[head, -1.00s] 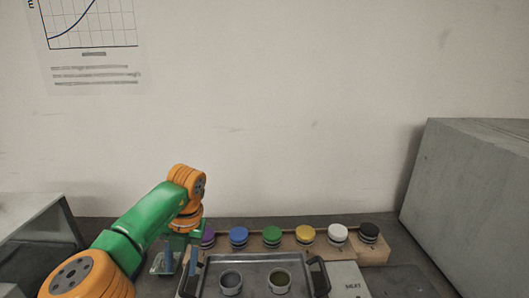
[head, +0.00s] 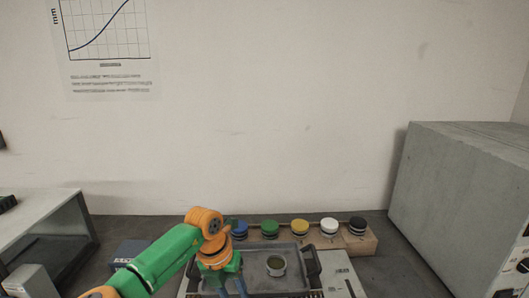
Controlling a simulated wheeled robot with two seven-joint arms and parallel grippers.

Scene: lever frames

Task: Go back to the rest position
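My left arm comes in from the lower left, and its gripper (head: 232,286) points down over the left part of a grey metal tray (head: 290,288). Its fingertips are cut off or hard to make out at the bottom edge, so I cannot tell whether it is open or holds something. A small grey cup (head: 276,265) stands in the tray, right of the gripper. The left part of the tray is hidden behind my gripper. My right gripper is not in view.
A wooden rack (head: 372,241) behind the tray holds a row of colored-capped items, including blue (head: 240,227), green (head: 269,227) and black (head: 357,223). A big grey cabinet (head: 450,200) stands at right, and a grey open shelf unit (head: 45,225) at left.

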